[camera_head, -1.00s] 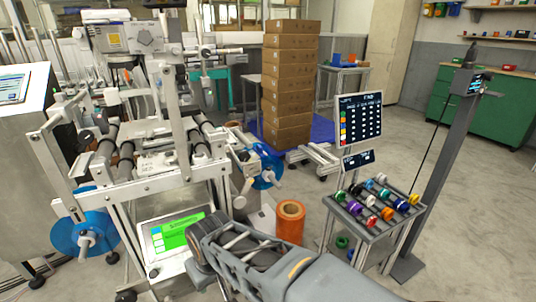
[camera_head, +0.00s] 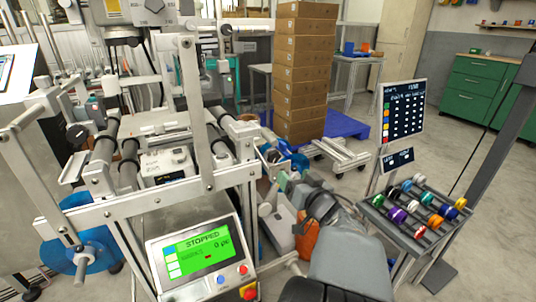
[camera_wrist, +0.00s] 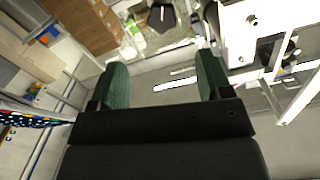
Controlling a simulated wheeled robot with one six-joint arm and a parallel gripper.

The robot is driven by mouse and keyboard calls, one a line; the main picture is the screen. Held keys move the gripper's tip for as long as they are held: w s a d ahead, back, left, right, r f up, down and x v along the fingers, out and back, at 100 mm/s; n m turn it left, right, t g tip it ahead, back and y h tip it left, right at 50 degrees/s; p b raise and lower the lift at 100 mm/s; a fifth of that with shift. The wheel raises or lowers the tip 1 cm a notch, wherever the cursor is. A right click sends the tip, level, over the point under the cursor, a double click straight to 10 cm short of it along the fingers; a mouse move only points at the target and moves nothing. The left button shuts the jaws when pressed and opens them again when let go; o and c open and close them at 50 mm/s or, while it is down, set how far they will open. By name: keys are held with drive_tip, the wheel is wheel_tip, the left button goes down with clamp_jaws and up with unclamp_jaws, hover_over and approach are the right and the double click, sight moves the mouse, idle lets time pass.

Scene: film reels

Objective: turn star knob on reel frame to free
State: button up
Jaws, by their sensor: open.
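The reel frame (camera_head: 150,203) is a pale metal machine with black rollers, filling the left of the head view. A dark many-sided knob (camera_wrist: 160,18) shows at the top of the wrist view, beyond my fingertips; I cannot tell for certain whether it is the star knob, or its setting. My gripper (camera_wrist: 160,75) has two green-padded fingers, spread apart with nothing between them. In the head view my arm reaches up to the frame's right side, and its wrist hides part of that area.
A screen (camera_head: 203,256) reading STOPPED stands at the frame's front. A rack (camera_head: 402,232) of coloured spools stands right. Stacked brown boxes (camera_head: 305,70) stand behind. Floor is open at far right.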

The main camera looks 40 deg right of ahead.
sight(275, 158)
drive_tip(key=shift+y, duration=0.3)
drive_tip(key=w+p, duration=0.1)
drive_tip(key=w, duration=0.3)
drive_tip(key=w+d, duration=0.1)
drive_tip(key=w, duration=0.3)
drive_tip(key=w+p, duration=0.1)
drive_tip(key=w, duration=0.3)
drive_tip(key=shift+w+d+p, duration=0.15)
drive_tip(key=shift+d+p, duration=0.15)
drive_tip(key=shift+d, duration=0.05)
drive_tip(key=shift+w+d, duration=0.1)
drive_tip(key=shift+w, duration=0.45)
drive_tip(key=shift+c, duration=0.4)
